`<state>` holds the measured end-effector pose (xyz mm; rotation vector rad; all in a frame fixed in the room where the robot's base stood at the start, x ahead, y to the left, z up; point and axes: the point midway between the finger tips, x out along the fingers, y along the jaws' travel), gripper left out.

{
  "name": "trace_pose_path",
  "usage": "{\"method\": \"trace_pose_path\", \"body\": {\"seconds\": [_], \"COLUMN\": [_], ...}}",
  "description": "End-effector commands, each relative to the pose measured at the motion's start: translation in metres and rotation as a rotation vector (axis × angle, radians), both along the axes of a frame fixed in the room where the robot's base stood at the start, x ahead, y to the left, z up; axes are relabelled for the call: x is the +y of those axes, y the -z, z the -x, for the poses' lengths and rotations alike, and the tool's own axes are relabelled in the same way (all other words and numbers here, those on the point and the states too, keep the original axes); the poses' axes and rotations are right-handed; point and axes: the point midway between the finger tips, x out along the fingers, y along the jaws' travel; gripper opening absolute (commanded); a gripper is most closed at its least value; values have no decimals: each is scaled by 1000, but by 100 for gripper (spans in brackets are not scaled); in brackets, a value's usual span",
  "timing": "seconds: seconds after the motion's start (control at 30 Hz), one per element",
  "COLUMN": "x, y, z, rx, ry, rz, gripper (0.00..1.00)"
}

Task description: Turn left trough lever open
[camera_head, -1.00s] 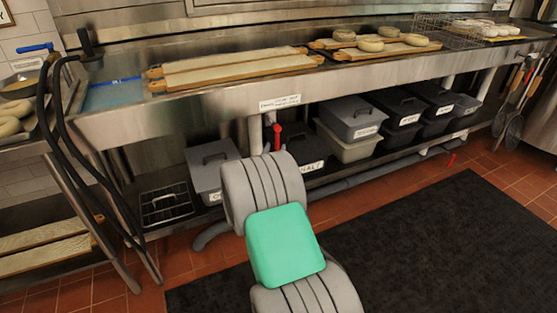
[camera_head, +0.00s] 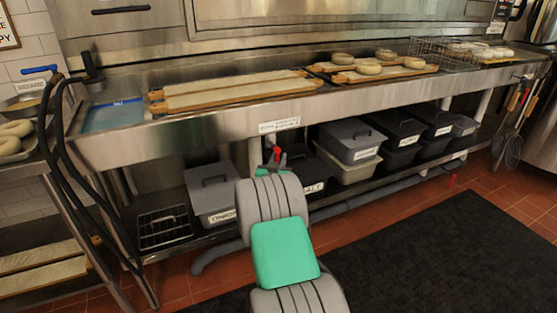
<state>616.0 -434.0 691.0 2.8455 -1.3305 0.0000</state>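The left trough lever (camera_head: 276,153) is a small red handle. It sits below the trough's front edge, beside a pale drain pipe. My arm rises in front of it from the bottom of the view, with grey ribbed links and green joint covers. The arm's upper end is close to the lever in the picture and covers its lower part. My gripper is hidden behind the arm, so its fingers and any contact with the lever do not show. How far the lever is turned is unclear.
The steel trough (camera_head: 215,128) carries bagel boards and a wire basket (camera_head: 440,55). Lidded bins (camera_head: 353,140) stand on the lower shelf. Another red lever (camera_head: 451,181) is low on the right. A black mat (camera_head: 430,240) covers the floor. Black hoses (camera_head: 75,185) hang at left.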

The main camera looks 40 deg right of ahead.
Motion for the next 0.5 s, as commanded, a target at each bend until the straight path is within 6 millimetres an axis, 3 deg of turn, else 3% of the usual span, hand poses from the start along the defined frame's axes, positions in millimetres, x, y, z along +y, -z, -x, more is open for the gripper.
{"method": "trace_pose_path", "body": {"seconds": [0.23, 0.5], "x": [0, 0], "y": [0, 0], "z": [0, 0], "rx": [0, 0], "ry": [0, 0], "rz": [0, 0], "gripper": [1, 0]}}
